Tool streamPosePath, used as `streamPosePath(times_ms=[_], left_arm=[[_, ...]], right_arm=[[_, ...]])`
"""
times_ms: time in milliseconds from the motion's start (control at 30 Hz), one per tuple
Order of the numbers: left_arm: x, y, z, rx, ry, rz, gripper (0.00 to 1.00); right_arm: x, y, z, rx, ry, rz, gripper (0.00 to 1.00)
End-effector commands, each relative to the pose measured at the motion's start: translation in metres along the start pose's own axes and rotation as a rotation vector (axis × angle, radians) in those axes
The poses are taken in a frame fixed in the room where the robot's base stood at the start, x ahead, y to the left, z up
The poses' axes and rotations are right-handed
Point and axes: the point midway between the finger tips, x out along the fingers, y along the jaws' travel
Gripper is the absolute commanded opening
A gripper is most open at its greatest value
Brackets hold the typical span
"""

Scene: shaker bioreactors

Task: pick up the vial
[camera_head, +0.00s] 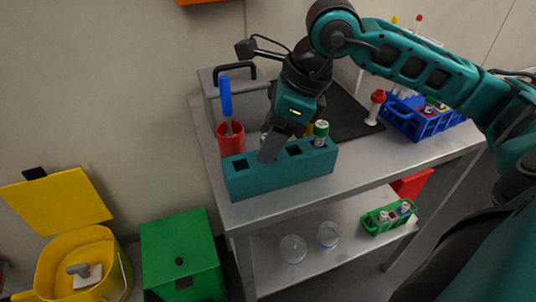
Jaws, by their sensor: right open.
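A vial with a green cap (321,129) stands upright in the right end of the teal rack (280,182) on the metal table. My right gripper (269,151) points down over the middle of that rack, to the left of the green-capped vial and apart from it. Its jaws are open; its near finger hides the slot below it. A small pale bit shows just left of the fingers, too hidden to name. A yellow thing (309,130) shows partly between the gripper and the green-capped vial. My left gripper is not in view.
A red cup (231,138) holding a blue-handled tool (226,97) stands close behind the rack's left end. A red-capped tube (375,107) and a blue tube rack (424,119) stand to the right. The table front right of the teal rack is clear.

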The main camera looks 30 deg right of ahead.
Motion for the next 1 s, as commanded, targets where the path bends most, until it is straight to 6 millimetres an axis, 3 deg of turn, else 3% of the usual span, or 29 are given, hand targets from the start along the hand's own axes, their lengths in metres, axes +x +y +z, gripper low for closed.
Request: streamPosePath(times_ms=[100,367,900,1000], left_arm=[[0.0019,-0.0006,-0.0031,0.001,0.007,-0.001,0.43],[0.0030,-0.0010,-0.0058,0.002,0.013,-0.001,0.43],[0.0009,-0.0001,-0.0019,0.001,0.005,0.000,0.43],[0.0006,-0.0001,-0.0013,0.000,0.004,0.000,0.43]], right_arm=[[0.0099,0.0000,-0.0001,0.000,-0.001,0.000,0.59],[0.0110,0.0000,-0.0001,-0.001,-0.001,-0.001,0.57],[0.0106,-0.0001,-0.0001,-0.001,-0.001,-0.001,0.05],[0.0106,-0.0001,-0.0001,-0.001,-0.001,-0.001,0.00]])
